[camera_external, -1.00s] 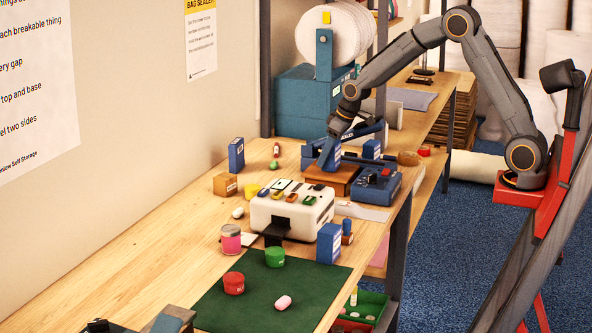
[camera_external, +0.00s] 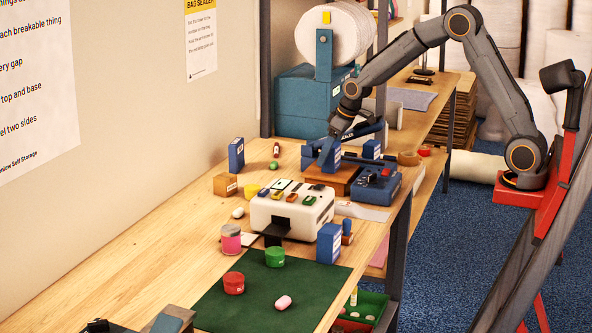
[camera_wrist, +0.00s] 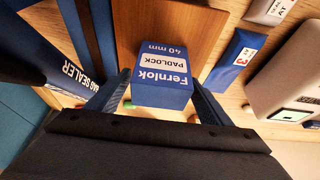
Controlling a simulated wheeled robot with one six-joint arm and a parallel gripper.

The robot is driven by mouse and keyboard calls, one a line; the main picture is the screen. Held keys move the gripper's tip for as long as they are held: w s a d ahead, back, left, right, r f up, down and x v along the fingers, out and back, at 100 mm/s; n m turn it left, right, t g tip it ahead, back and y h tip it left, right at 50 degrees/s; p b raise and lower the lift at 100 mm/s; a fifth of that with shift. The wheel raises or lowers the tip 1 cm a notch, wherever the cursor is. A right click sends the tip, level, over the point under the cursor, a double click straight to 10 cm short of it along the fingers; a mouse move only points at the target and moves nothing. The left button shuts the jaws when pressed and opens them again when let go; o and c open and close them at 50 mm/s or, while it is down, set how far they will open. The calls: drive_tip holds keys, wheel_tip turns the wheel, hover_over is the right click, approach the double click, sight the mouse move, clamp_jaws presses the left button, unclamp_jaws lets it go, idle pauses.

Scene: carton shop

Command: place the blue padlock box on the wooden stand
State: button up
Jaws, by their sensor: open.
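The blue padlock box (camera_wrist: 160,92), with a white label reading Fernlok 40 mm padlock, stands on the wooden stand (camera_wrist: 180,28) in the wrist view. In the external view the box (camera_external: 334,160) sits upright on the stand (camera_external: 340,183), partly hidden by my gripper. My gripper (camera_external: 323,155) is open around the box, with one finger on each side; it also shows in the wrist view (camera_wrist: 160,100). Whether either finger still touches the box is hard to tell.
A blue device (camera_external: 377,184) is close right of the stand. A white machine (camera_external: 290,212) stands in front.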

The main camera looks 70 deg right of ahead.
drive_tip(key=b+v, duration=0.1)
drive_tip(key=v, duration=1)
drive_tip(key=shift+b, duration=0.4)
drive_tip(key=shift+s, duration=0.1)
